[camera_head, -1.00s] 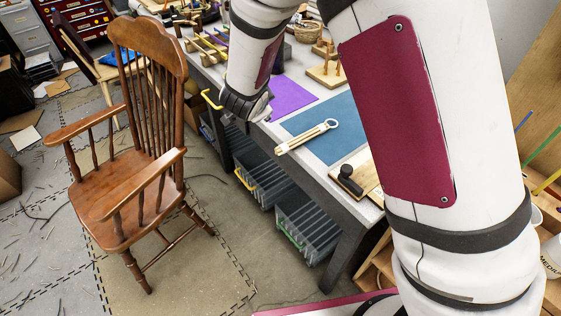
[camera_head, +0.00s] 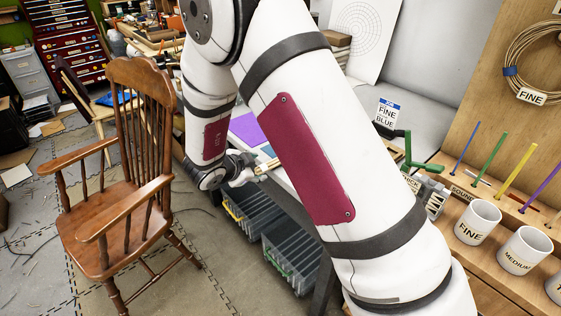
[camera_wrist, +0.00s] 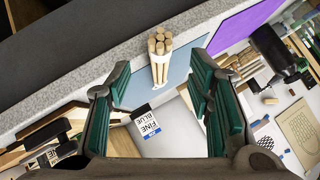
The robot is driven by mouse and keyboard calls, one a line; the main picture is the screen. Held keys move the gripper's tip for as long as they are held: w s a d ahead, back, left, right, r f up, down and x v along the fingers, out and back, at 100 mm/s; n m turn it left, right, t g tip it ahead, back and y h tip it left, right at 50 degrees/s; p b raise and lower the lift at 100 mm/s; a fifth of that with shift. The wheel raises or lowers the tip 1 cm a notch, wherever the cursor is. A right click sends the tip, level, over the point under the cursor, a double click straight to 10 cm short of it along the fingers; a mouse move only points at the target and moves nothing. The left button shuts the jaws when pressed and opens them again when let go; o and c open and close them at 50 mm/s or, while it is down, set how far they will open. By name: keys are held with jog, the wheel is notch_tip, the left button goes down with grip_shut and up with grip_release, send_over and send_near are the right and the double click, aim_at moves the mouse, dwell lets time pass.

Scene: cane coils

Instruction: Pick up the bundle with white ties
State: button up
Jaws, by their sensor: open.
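The bundle of pale wooden sticks (camera_wrist: 160,47) shows end-on in the wrist view, with a white tie around it below the stick ends. It lies at the edge of the blue mat (camera_wrist: 187,66). In the head view, part of the bundle (camera_head: 264,167) shows just right of my gripper (camera_head: 240,176), and my arm hides the rest. In the wrist view my gripper (camera_wrist: 161,75) is open, its green-padded fingers on either side of the bundle's line. The bundle looks beyond the fingertips; I cannot tell whether they touch it.
A card reading FINE BLUE (camera_head: 387,114) stands on the bench behind my arm. A purple mat (camera_head: 246,129) lies farther along. Labelled cups, one reading FINE (camera_head: 478,222), stand at right. A wooden chair (camera_head: 118,190) is left of the bench. Grey bins (camera_head: 291,258) sit below.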

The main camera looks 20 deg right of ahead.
aim_at(263, 167)
jog(key=shift+x, duration=2.95)
jog(key=shift+d+r, duration=0.1)
grip_shut()
